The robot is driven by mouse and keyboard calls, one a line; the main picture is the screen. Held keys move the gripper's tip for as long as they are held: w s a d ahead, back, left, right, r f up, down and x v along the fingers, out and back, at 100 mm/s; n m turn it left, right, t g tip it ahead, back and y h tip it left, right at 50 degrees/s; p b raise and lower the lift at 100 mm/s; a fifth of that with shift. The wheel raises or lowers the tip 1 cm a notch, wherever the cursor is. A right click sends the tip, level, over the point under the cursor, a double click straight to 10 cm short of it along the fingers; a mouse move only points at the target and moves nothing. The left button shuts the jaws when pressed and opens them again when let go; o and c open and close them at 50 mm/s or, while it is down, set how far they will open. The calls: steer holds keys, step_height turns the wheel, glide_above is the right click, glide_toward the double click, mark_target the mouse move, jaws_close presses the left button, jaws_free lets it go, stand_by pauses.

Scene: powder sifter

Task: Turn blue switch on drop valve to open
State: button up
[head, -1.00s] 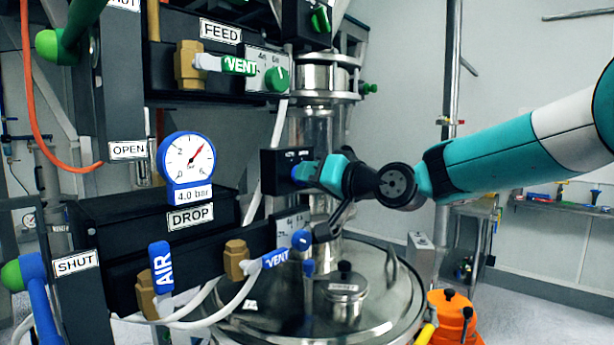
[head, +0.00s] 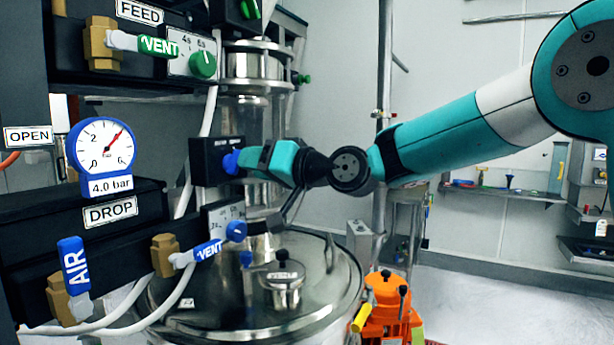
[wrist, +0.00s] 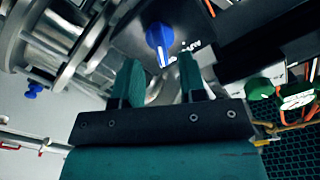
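The blue switch (head: 231,163) sticks out from a small black box (head: 207,162) above the drop valve assembly, which carries the DROP label (head: 110,212). In the wrist view the blue switch (wrist: 158,42) has a white line along it and points down toward my gripper. My gripper (head: 252,160) comes from the right, close to the switch in the head view. In the wrist view my gripper (wrist: 158,72) is open, with the switch centred in the gap just beyond the fingertips. I cannot tell whether a finger touches it. Most lettering on the box is unreadable.
Below are the blue AIR lever (head: 74,266), the blue VENT lever (head: 208,251) and another blue knob (head: 236,231). The steel vessel lid (head: 215,310) lies under my gripper. A green FEED knob (head: 203,65) is above. A gauge (head: 101,150) reads 4.0 bar.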

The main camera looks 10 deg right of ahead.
steer(key=b+v, duration=0.4)
steer(key=v, duration=1)
steer(key=shift+b, duration=0.4)
